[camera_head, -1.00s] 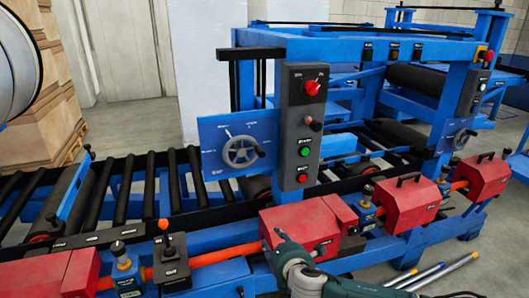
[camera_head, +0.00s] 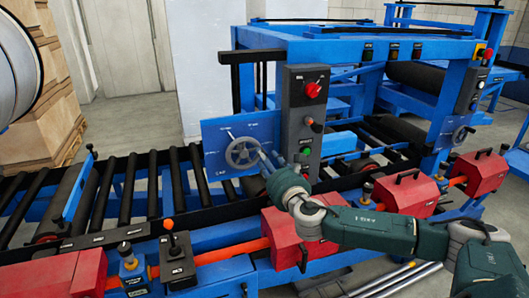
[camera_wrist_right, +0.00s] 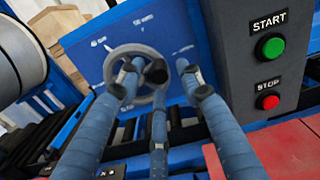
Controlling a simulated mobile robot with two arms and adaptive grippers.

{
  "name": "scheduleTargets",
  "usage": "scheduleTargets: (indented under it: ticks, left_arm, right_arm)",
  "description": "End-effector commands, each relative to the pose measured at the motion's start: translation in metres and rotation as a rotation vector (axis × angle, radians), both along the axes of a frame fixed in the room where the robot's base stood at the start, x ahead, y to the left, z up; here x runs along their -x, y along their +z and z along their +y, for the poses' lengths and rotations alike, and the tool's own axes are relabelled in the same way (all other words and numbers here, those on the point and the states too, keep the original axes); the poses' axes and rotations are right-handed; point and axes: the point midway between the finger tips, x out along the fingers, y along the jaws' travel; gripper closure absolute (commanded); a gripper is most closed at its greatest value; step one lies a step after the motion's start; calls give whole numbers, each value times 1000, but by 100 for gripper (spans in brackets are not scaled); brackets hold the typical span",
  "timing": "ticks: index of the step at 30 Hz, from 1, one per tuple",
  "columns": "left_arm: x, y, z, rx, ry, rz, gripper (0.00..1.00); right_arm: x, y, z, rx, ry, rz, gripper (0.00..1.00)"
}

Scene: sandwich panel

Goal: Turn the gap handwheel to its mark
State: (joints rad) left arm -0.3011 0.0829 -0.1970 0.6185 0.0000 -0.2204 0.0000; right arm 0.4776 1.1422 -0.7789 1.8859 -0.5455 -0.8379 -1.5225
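The gap handwheel (camera_head: 242,153) is a grey spoked wheel on a blue panel (camera_head: 214,135) with small white markings; it also shows in the right wrist view (camera_wrist_right: 118,72). A black knob shows between my fingers there, in front of the wheel's right side. My right gripper (camera_head: 268,161) is at the wheel's lower right in the head view. In the wrist view its blue fingers (camera_wrist_right: 160,78) are spread apart, overlapping the wheel's right part. I cannot tell whether they touch it. The exact mark is too small to read. My left gripper is not in view.
A grey control column (camera_head: 306,110) with a red switch stands right of the panel. The wrist view shows its green START button (camera_wrist_right: 270,47) and red STOP button (camera_wrist_right: 268,102). Red housings (camera_head: 290,235) lie below, and black rollers (camera_head: 125,190) are at left.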

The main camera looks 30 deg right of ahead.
Motion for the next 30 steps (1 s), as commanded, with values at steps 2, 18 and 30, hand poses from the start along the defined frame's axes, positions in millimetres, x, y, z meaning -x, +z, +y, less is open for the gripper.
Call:
scheduleTargets:
  ticks: [2, 18, 30]
  left_arm:
    - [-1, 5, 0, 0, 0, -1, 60]
    - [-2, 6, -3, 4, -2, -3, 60]
    - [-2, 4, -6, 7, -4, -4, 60]
  right_arm:
    - [-10, 2, -3, -2, -3, -2, 64]
    - [-21, 0, -5, -1, 0, 0, 81]
    - [-20, -3, -5, -18, -1, -3, 100]
